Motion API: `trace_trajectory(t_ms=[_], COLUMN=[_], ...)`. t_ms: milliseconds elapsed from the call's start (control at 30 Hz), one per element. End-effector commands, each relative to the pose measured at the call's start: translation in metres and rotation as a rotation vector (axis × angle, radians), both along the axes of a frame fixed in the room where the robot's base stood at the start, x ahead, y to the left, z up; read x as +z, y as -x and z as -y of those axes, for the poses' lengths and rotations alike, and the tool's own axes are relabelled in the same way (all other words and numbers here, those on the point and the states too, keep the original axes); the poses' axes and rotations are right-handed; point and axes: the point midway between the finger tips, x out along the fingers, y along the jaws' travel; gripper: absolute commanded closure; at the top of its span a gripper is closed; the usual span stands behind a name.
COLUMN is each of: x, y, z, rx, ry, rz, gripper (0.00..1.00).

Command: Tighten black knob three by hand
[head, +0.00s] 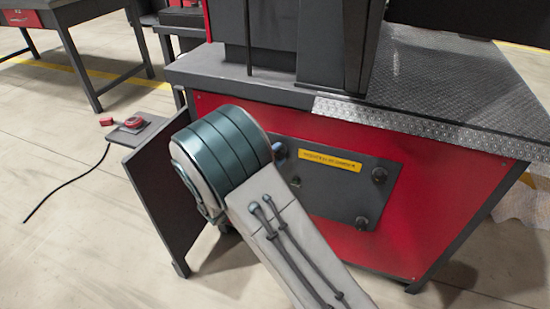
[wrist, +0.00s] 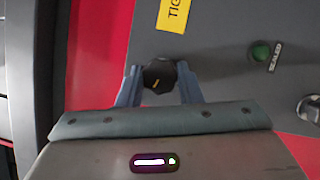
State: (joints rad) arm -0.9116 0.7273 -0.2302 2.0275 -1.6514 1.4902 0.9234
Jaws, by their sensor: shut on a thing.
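A black knob (wrist: 158,76) with a small yellow mark sits on the dark grey panel (wrist: 215,50), close to one end of a yellow label (wrist: 175,14). My gripper (wrist: 160,88) has its two blue-grey fingers closed on either side of this knob. No number on the knob can be read. In the head view my arm hides this knob, and only a bit of a blue-grey finger shows at the panel's upper left. Other black knobs sit at the right (head: 379,174) and lower right (head: 362,222) of the panel.
A green round part (wrist: 261,53) beside a "SEALED" tag and a metallic part (wrist: 311,107) sit on the same panel. The panel is on a red cabinet (head: 440,200) under a metal worktop (head: 430,80). A red button box (head: 131,124) stands on a side shelf.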

Motion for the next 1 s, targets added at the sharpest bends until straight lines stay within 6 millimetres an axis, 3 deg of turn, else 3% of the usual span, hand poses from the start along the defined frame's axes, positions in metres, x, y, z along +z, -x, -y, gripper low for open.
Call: trace_trajectory(t_ms=[433, 467, 533, 833, 1000], x=[-0.002, -0.002, -0.002, -0.001, -0.001], y=[0.001, 0.001, 0.001, 0.001, 0.014], z=[0.001, 0.001, 0.001, -0.001, -0.013], rx=[-0.002, -0.002, -0.002, -0.001, 0.002], ry=[-0.008, -0.008, -0.008, -0.008, -0.007], rz=[-0.002, -0.002, -0.002, 0.0, 0.0], gripper=[0.9, 0.62, 0.45, 0.45, 0.45])
